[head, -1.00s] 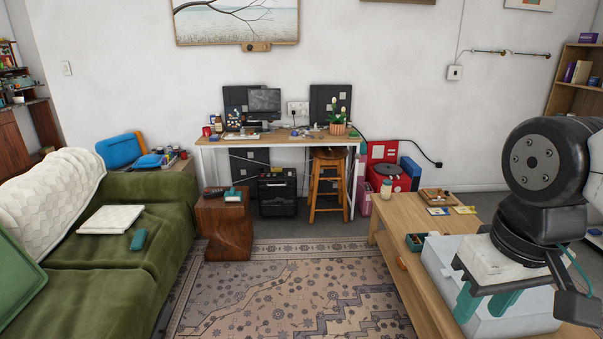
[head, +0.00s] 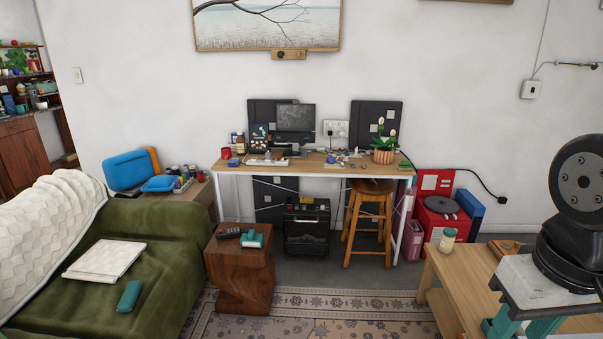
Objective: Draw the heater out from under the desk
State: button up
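The heater (head: 307,232) looks like a black box with a dark front and stands on the floor under the desk (head: 290,168), left of the stool. A small yellowish thing shows on its top. My gripper (head: 520,328) is at the lower right, far from the heater and over the near wooden table. Its two teal fingers are apart with nothing seen between them; their tips are cut off by the frame's lower edge.
A wooden stool (head: 368,220) stands close right of the heater. A carved wooden side table (head: 240,272) stands in front to its left. A green sofa (head: 140,255) fills the left and a low wooden table (head: 455,285) the right. The patterned rug (head: 330,305) between is clear.

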aim_at(307, 232)
jog(key=i, duration=3.25)
jog(key=u, duration=1)
